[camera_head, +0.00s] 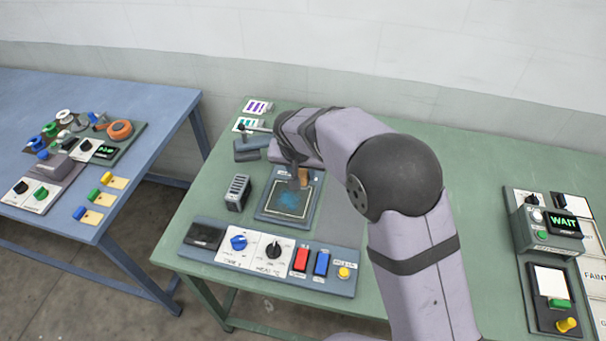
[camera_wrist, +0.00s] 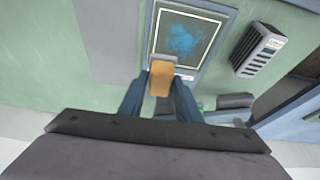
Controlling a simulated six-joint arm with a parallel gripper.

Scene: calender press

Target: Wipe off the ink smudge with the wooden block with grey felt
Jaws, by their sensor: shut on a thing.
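The ink smudge (camera_head: 290,200) is a blue patch on the dark square plate (camera_head: 263,208) in front of my arm. In the wrist view the smudge (camera_wrist: 186,40) lies in the middle of the plate's light outline. My gripper (camera_head: 300,180) is shut on the wooden block (camera_head: 304,176) at the back right edge of the plate. In the wrist view the block (camera_wrist: 161,77) sits between the fingertips, at the plate's edge and apart from the smudge.
A control panel (camera_head: 262,262) with knobs and buttons runs along the front. A grey slotted box (camera_head: 237,193) stands left of the plate. A grey lever device (camera_head: 250,148) is behind it. A WAIT display unit (camera_head: 546,232) is far right. A blue table (camera_head: 150,100) stands at left.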

